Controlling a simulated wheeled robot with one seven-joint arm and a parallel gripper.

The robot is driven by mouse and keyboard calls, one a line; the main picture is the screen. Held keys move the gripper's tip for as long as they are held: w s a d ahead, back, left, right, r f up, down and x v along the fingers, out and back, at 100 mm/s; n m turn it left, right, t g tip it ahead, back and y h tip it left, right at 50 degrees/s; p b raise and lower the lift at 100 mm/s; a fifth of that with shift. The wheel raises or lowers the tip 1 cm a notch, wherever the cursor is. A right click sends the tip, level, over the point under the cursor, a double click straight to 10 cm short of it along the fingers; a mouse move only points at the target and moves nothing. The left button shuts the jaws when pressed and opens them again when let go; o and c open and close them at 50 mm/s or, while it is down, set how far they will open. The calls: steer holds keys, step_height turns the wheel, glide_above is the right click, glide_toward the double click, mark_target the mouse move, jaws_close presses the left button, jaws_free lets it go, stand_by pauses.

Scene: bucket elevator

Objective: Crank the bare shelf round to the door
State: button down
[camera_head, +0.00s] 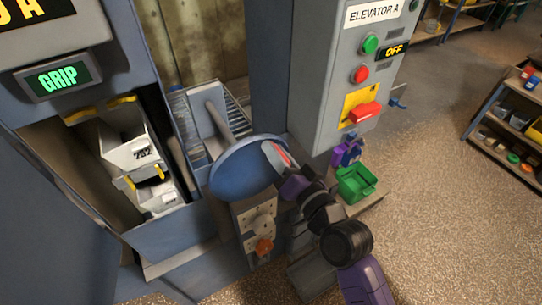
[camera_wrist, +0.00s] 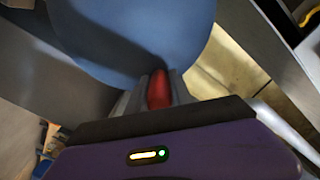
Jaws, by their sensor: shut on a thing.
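The blue crank wheel (camera_head: 238,168) stands on a shaft in front of the elevator. My gripper (camera_head: 282,156) is at the wheel's right edge, shut on the red crank handle (camera_head: 283,154). In the wrist view the red handle (camera_wrist: 158,90) sits between the fingers, below the blue wheel (camera_wrist: 135,40). The door opening (camera_head: 75,150) at the left shows a pale bucket (camera_head: 125,150) with a dark number label and another pale bucket (camera_head: 158,197) lower down. No bare shelf can be made out in the opening.
A display (camera_head: 58,77) above the opening reads GRIP. The grey control box (camera_head: 350,60), marked ELEVATOR A, has an OFF sign (camera_head: 395,50), green and red buttons and a red switch lever (camera_head: 364,112). A green bin (camera_head: 355,184) stands below it. An orange knob (camera_head: 264,246) sits under the wheel.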

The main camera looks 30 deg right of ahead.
steer(key=d+f+m+b, duration=0.3)
steer(key=f+m, duration=0.5)
steer(key=m, duration=0.4)
steer(key=shift+d+f+b, duration=0.15)
steer(key=shift+d+b, duration=0.2)
steer(key=shift+d, duration=0.45)
steer(key=c, duration=1.1)
jaws_free()
steer(key=shift+c, duration=0.2)
